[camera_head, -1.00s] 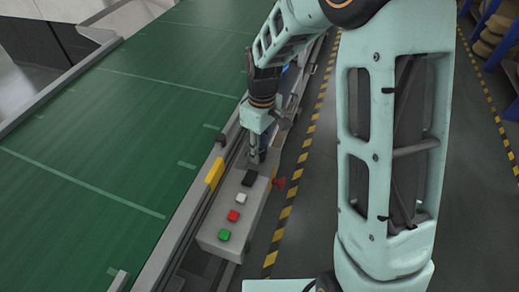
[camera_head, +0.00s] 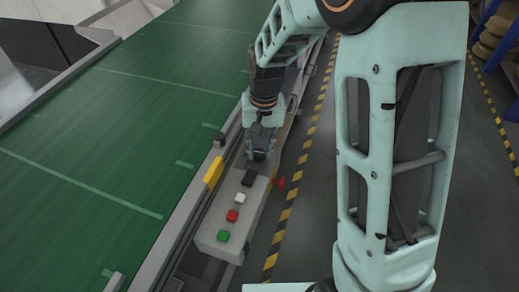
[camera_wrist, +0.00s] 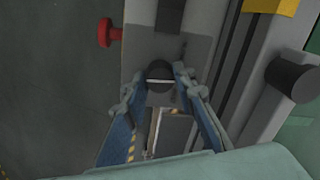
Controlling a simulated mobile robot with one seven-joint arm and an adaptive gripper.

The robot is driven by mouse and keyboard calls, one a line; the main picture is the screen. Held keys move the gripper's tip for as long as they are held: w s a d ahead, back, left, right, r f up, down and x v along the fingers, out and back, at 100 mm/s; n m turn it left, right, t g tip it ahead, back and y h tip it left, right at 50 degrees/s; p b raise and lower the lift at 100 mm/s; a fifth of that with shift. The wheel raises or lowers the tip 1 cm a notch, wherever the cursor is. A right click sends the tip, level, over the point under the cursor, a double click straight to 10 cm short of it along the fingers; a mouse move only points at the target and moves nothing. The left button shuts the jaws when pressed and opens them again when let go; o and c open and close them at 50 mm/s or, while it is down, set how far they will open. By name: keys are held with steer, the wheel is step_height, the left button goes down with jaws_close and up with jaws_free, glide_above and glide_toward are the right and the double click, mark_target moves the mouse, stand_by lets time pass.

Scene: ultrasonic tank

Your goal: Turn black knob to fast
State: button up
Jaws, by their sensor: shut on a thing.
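The black knob (camera_wrist: 159,73) shows in the wrist view as a round dark cap with a pale line across it, on the grey control box (camera_wrist: 201,47). My gripper (camera_wrist: 160,78) has its two blue-padded fingers on either side of the knob and is shut on it. In the head view my gripper (camera_head: 259,155) points down at the far end of the control box (camera_head: 213,243) and hides the knob. I cannot read any speed marking.
The box carries a black block (camera_head: 249,178) and white (camera_head: 240,198), red (camera_head: 232,215) and green (camera_head: 223,236) buttons. A red side knob (camera_head: 280,183) juts out right. A yellow block (camera_head: 213,171) and the green conveyor (camera_head: 110,130) lie left.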

mark_target(261, 153)
steer(key=m, duration=0.6)
steer(key=m+p, duration=0.1)
steer(key=m, duration=0.3)
steer(key=shift+r+m+p, duration=0.1)
steer(key=shift+m+p, duration=0.2)
steer(key=shift+m+t+p, duration=0.3)
steer(key=shift+m+p, duration=0.1)
steer(key=shift+m, duration=0.7)
steer(key=o, duration=1.2)
steer(key=shift+c, duration=0.2)
step_height(261, 153, up, 12)
steer(key=shift+s+d, duration=0.15)
steer(key=shift+s, duration=0.2)
